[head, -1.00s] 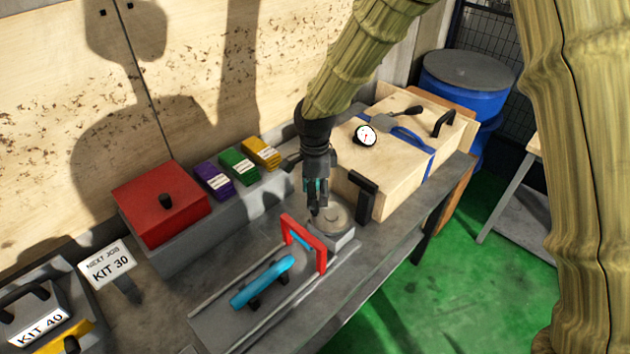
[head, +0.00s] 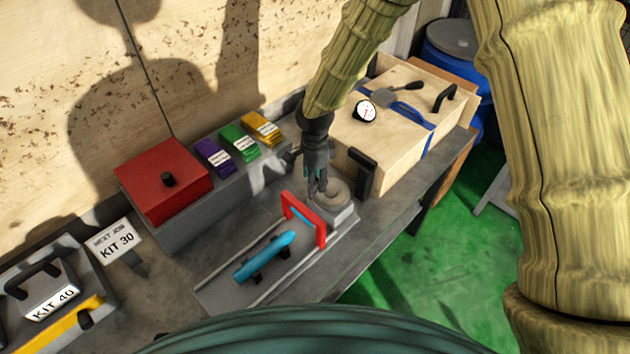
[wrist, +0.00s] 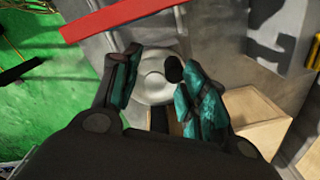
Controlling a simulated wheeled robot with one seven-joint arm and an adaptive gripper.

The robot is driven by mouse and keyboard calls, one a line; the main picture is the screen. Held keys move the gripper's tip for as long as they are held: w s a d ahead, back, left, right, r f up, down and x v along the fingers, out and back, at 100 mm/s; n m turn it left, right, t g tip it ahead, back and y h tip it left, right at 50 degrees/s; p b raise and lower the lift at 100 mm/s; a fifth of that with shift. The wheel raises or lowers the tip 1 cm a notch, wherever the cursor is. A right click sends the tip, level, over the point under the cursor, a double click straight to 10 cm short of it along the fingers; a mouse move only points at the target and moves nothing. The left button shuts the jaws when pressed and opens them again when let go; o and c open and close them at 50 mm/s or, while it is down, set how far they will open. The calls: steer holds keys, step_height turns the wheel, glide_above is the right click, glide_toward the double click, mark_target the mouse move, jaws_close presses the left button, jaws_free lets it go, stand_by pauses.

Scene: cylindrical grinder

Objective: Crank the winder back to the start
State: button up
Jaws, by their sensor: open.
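The winder is a grey block with a round pale disc (head: 337,192) on top, at the right end of the grey railed bed. In the wrist view the disc (wrist: 152,88) lies beyond my fingers, partly hidden by them. A small black knob (wrist: 174,68) stands on the disc, between my fingertips and close to the right one. My gripper (head: 317,190) points down over the left side of the disc. It also shows in the wrist view (wrist: 154,75) with its teal-padded fingers apart and nothing held. Contact with the knob cannot be told.
A red upright frame (head: 320,232) stands just left of the winder, close to my gripper. A blue cylinder (head: 265,255) lies along the bed. A wooden box (head: 403,137) with a black bracket (head: 361,172) is close on the right. A red box (head: 150,187) stands at back left.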

mark_target(331, 190)
steer(key=w+f, duration=0.2)
steer(key=f, duration=0.1)
steer(key=w+f+p, duration=0.1)
steer(key=f, duration=0.1)
steer(key=shift+w+f, duration=0.1)
steer(key=shift+w, duration=0.15)
steer(key=shift+s, duration=0.4)
steer(key=shift+s+r, duration=0.3)
steer(key=shift+s, duration=0.3)
steer(key=shift+w+f, duration=0.3)
steer(key=shift+w, duration=0.1)
steer(key=shift+c, duration=0.8)
steer(key=shift+w+f, duration=0.2)
steer(key=shift+w, duration=0.1)
steer(key=c, duration=0.7)
steer(key=shift+s+r, duration=0.2)
steer(key=shift+r, duration=0.05)
jaws_close()
